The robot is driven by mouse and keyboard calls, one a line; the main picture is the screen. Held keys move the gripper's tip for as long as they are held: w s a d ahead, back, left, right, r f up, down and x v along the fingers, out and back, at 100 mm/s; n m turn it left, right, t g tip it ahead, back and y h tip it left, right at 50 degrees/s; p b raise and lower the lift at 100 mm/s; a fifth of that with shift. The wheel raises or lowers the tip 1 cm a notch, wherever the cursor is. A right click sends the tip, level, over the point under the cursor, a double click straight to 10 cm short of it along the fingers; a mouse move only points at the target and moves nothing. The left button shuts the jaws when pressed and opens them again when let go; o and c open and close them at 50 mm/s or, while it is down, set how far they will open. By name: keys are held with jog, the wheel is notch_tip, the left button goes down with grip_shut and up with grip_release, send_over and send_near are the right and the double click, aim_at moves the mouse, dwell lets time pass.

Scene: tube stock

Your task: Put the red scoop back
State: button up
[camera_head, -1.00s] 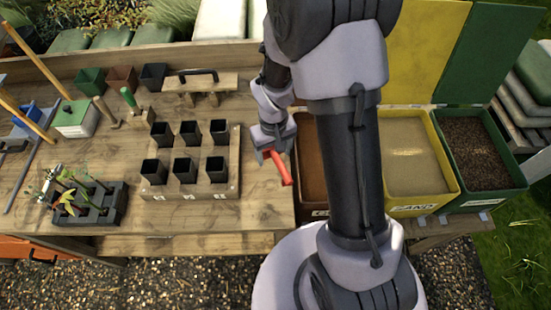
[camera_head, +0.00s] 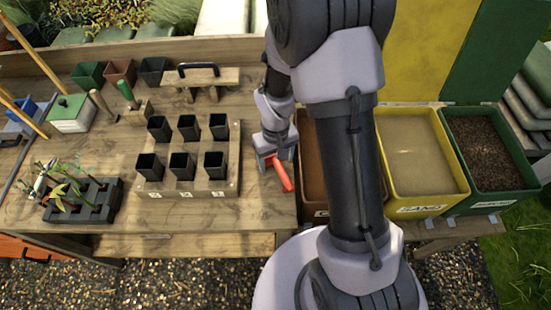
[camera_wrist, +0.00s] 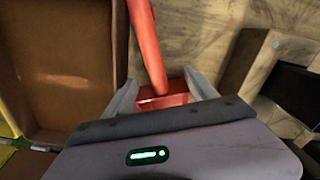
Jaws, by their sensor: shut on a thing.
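The red scoop (camera_head: 281,174) is in my gripper (camera_head: 272,158), at the right end of the wooden bench, beside the brown bin. In the wrist view the red scoop (camera_wrist: 150,50) lies between the two fingers of my gripper (camera_wrist: 163,95), its handle pointing away toward the top. The fingers are shut on it. Part of the scoop is hidden behind the gripper body. I cannot tell whether the scoop touches the bench.
A wooden rack (camera_head: 215,185) with several black pots stands left of my gripper. A brown bin (camera_head: 311,170), a yellow sand bin (camera_head: 465,190) and a green bin (camera_head: 530,172) stand to the right, partly behind my arm. Bare bench (camera_head: 262,215) lies in front.

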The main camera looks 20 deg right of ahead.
jog(key=shift+f+b, duration=0.3)
jog(key=shift+f, duration=0.1)
jog(key=o, duration=1.7)
